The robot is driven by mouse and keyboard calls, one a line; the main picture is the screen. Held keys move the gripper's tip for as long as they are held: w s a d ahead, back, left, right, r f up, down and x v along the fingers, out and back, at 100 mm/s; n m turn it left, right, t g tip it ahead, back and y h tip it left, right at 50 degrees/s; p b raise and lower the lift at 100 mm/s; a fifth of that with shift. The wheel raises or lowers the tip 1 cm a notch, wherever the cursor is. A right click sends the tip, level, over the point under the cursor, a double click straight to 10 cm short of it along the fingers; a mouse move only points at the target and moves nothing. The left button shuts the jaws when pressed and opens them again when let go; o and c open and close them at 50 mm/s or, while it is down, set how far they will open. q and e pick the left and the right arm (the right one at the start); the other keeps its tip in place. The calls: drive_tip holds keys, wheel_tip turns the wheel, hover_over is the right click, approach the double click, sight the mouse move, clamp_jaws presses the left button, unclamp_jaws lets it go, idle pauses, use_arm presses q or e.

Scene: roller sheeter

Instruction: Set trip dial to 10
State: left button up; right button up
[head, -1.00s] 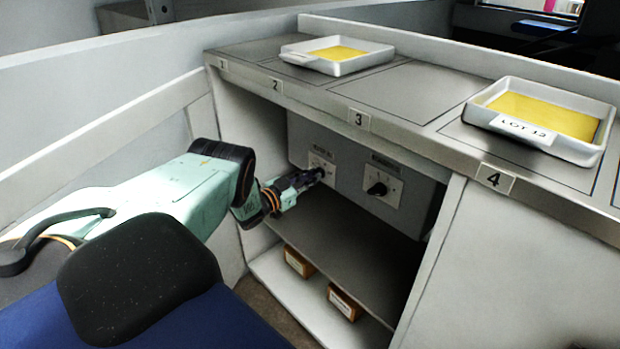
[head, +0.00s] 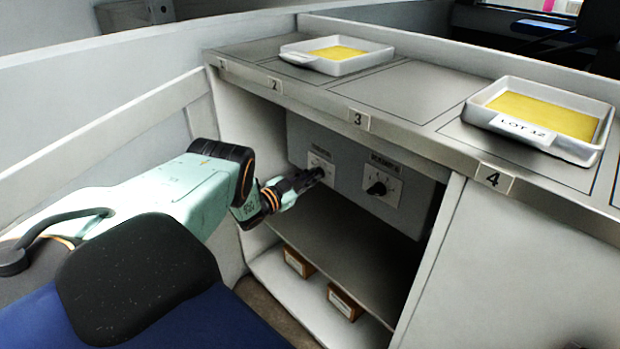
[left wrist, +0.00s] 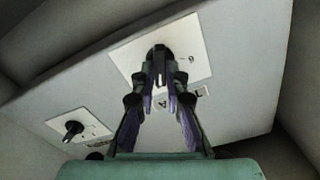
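A grey box under the counter carries two dials on white plates. My left gripper (head: 318,174) is at the left dial (head: 321,163) and covers most of its knob. In the left wrist view the fingers (left wrist: 160,66) converge close together on the dark knob, in front of the white dial plate (left wrist: 125,58). The knob's pointer is hidden, so I cannot tell its setting. The right dial (head: 377,188) has a black knob and is free; it also shows in the left wrist view (left wrist: 74,128). The labels above both dials are too small to read surely. My right gripper is out of view.
The counter (head: 400,85) overhangs the dials and has numbered places 1 to 4. Two white trays with yellow sheets stand on it, one at the back (head: 290,54) and one labelled LOT at the right (head: 478,117). A shelf (head: 330,245) and small brown boxes (head: 343,302) lie below.

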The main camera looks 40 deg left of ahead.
use_arm(q)
drive_tip(key=o, duration=0.4)
drive_tip(key=shift+s, duration=0.15)
drive_tip(key=s, duration=0.7)
drive_tip(key=s+a, duration=0.1)
drive_tip(key=s, duration=0.3)
drive_tip(key=shift+s, duration=0.35)
idle(0.4)
